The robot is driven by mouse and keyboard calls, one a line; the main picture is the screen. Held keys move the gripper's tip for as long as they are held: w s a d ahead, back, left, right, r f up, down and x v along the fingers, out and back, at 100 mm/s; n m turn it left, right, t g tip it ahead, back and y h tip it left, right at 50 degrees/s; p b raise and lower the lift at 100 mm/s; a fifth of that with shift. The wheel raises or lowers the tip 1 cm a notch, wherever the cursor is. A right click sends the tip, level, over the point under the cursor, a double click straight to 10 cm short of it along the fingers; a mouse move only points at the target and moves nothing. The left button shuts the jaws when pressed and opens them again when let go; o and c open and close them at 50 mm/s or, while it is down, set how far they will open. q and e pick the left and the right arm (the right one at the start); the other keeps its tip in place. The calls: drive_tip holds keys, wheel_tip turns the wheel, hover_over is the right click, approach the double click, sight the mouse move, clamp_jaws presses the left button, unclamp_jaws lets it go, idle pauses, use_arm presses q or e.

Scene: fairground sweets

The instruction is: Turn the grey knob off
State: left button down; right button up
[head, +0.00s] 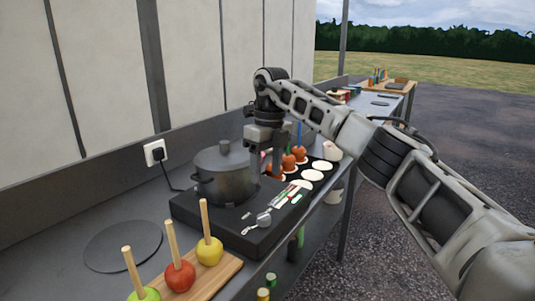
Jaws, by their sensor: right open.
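A dark lidded pot (224,176) stands on the hob. My right gripper (277,168) points down just right of the pot, above and behind the knob and apart from it. It is open, and I see nothing held in it. Its fingertips are small and partly hard to make out against the hob. My left gripper is not in view.
Apples on sticks stand on a wooden board (215,279) at the front. A round dark plate (123,246) lies at left. Toffee apples (289,161) and white discs (312,175) sit beyond the hob. A wall socket (156,152) holds a cable.

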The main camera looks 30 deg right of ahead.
drive_tip(key=shift+d+r, duration=0.2)
drive_tip(key=shift+r, duration=1.9)
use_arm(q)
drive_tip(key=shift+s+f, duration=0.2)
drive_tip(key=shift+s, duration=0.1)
